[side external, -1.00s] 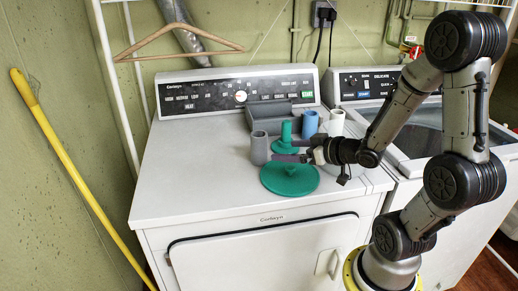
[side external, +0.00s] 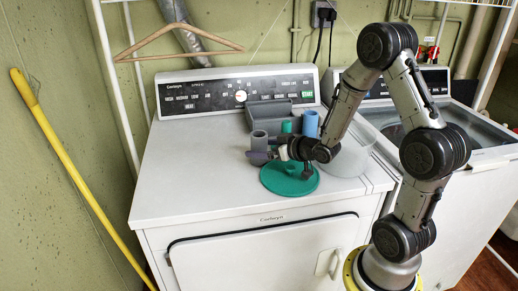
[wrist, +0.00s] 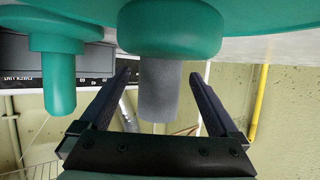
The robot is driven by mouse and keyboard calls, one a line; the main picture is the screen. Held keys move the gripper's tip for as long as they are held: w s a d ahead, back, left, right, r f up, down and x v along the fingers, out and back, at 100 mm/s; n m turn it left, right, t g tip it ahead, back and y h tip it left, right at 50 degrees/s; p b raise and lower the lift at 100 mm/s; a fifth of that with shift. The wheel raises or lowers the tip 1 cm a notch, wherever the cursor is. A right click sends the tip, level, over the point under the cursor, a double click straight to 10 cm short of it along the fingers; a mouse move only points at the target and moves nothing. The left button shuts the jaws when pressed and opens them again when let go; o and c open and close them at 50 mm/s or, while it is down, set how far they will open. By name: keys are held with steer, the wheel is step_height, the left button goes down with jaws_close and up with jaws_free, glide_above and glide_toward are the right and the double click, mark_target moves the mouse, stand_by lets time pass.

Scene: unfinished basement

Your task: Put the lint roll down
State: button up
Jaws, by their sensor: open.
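I cannot tell whether a finger touches the roll. A wide green disc (side external: 290,184) lies flat below my wrist.
A green post (side external: 287,127) stands behind my gripper; it also shows in the wrist view (wrist: 60,85). A blue roll (side external: 310,124) stands behind my wrist. A grey tray (side external: 266,112) sits by the control panel. The dryer top (side external: 195,170) is clear at left.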

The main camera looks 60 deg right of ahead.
steer(key=shift+x, duration=1.05)
jaws_close()
steer(key=shift+r, duration=0.2)
